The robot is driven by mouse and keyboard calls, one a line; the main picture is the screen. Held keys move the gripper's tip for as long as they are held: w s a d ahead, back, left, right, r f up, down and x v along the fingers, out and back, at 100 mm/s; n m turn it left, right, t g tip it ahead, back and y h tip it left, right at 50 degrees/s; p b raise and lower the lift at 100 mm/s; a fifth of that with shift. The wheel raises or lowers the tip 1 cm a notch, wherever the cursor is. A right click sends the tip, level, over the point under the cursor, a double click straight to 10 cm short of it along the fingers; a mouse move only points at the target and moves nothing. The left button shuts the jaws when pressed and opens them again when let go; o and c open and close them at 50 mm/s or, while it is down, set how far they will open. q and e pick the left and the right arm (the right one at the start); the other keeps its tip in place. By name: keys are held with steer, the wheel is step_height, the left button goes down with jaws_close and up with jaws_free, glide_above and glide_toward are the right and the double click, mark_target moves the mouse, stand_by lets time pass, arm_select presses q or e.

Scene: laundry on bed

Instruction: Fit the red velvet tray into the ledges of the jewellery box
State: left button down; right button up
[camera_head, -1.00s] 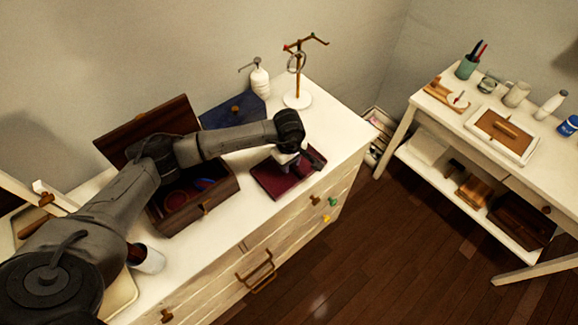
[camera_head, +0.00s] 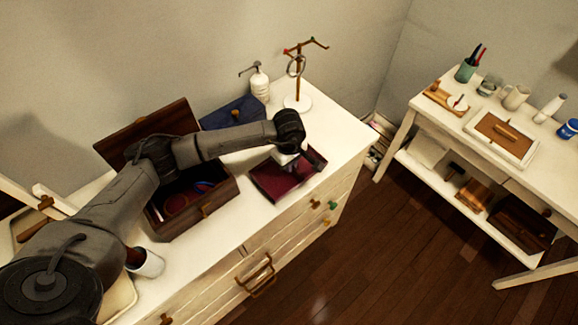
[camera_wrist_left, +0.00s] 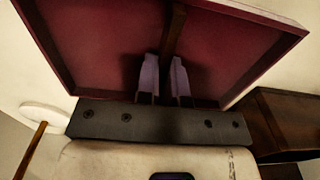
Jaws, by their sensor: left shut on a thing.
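The red velvet tray (camera_head: 279,183) is at the right end of the white dresser top. It also fills much of the left wrist view (camera_wrist_left: 110,55), with a dark divider (camera_wrist_left: 174,30) across its middle. My left gripper (camera_wrist_left: 165,80) is shut on the divider, with a finger on either side of it. In the head view the gripper (camera_head: 290,160) is partly hidden by its own wrist. The jewellery box (camera_head: 213,213) stands open left of the tray, with its wooden lid (camera_head: 182,116) raised. Red and blue things lie inside it. My arm hides part of the box and its ledges.
A blue cloth-like item (camera_head: 235,110), a white pump bottle (camera_head: 260,84) and a jewellery stand (camera_head: 298,100) are behind the arm. A side table (camera_head: 408,113) stands at the right. The dresser front between box and tray is clear.

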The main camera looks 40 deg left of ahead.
arm_select(q)
step_height(320, 180, up, 3)
steer(key=shift+f, duration=0.1)
steer(key=w+d+r+m+b, duration=0.15)
steer(key=d+r+m, duration=0.45)
steer(key=d, duration=0.6)
steer(key=s+d+r+m, duration=0.2)
steer(key=s+d+m, duration=0.15)
steer(key=m, duration=0.35)
steer(key=s+a+r+m+p, duration=0.1)
steer(key=s+r+p, duration=0.2)
steer(key=r+p, duration=0.6)
steer(key=s+r+m+p, duration=0.1)
steer(key=s+r+p, duration=0.3)
steer(key=r+p, duration=0.5)
steer(key=s+a+r+m+p, duration=0.1)
steer(key=s+r+p, duration=0.3)
steer(key=r+p, duration=0.5)
steer(key=shift+a+r, duration=0.3)
steer(key=shift+r, duration=2.15)
